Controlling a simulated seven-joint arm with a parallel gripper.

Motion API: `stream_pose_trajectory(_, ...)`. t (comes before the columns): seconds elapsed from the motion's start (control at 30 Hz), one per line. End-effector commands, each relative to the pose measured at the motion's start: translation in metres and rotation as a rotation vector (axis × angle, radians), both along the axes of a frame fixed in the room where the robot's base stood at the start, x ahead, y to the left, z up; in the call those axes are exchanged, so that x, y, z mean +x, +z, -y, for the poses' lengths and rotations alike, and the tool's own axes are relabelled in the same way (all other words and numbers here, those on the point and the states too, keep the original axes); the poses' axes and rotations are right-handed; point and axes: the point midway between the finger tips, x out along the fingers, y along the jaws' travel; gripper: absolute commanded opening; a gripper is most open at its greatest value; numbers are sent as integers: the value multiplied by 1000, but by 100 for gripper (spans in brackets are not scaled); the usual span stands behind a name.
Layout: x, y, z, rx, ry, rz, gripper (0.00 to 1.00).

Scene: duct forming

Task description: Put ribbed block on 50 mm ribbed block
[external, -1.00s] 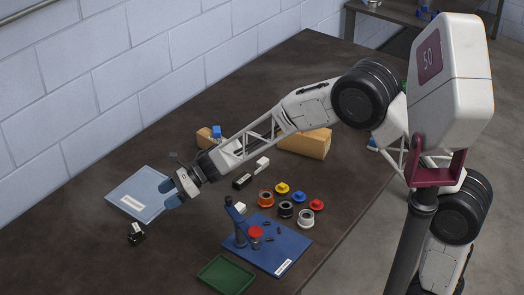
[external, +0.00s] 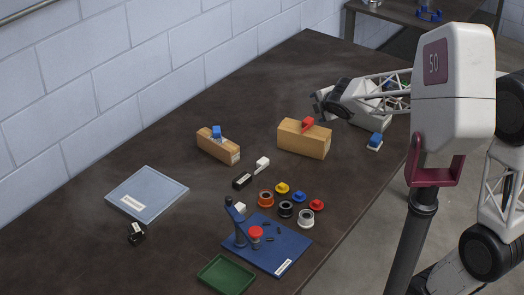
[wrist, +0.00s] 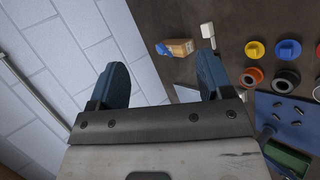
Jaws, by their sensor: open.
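Neither ribbed block can be identified for certain; ribs are too small to make out. One wooden block (external: 218,150) with a blue piece on top stands left of centre; it also shows in the wrist view (wrist: 181,46). A larger wooden block (external: 303,142) with a red piece (external: 308,124) on top stands to its right. My gripper (wrist: 163,80) is open, its two blue fingers wide apart with nothing between them. In the external view my arm's dark end is above and right of the larger wooden block; the fingers are not clear there.
Several coloured rings and caps sit by a blue mat (external: 290,243) carrying a small press. A green tray (external: 226,274) is at the front. A brick wall (external: 70,100) bounds the table.

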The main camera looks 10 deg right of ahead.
Motion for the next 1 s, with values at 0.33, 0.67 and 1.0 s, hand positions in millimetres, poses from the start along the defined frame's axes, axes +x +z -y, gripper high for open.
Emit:
stream_pose_trajectory(0.33,-128,2,153,425,-831,-304,73)
stream_pose_trajectory(0.67,-265,-18,207,780,-1500,-538,73)
stream_pose_trajectory(1.0,-307,-26,210,880,-1704,-616,73)
